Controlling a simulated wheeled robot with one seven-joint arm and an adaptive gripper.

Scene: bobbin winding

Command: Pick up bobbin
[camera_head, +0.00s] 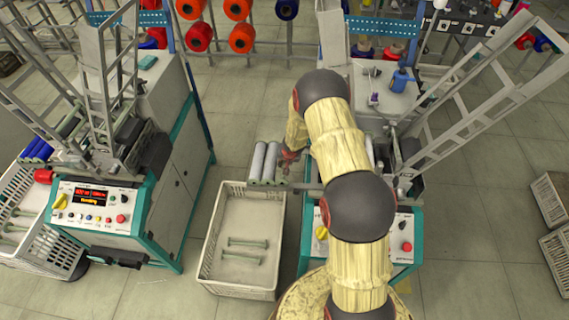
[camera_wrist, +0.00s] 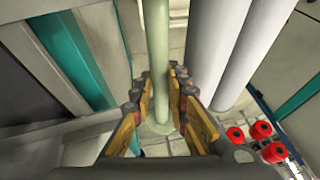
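In the head view my gripper (camera_head: 290,158) is beside two grey bobbins (camera_head: 264,162) above the far end of the crate. The held bobbin cannot be made out there; my arm covers part of the machine. Two pale green bobbins (camera_head: 245,250) lie in the crate.
The white crate (camera_head: 211,232) stands between the left winding machine (camera_head: 101,207) and the right one (camera_head: 408,222), which my arm partly covers. Large grey cylinders (camera_wrist: 243,45) stand close right of my fingers. Racks with red spools (camera_head: 240,38) are behind. Slanted metal frames rise from both machines.

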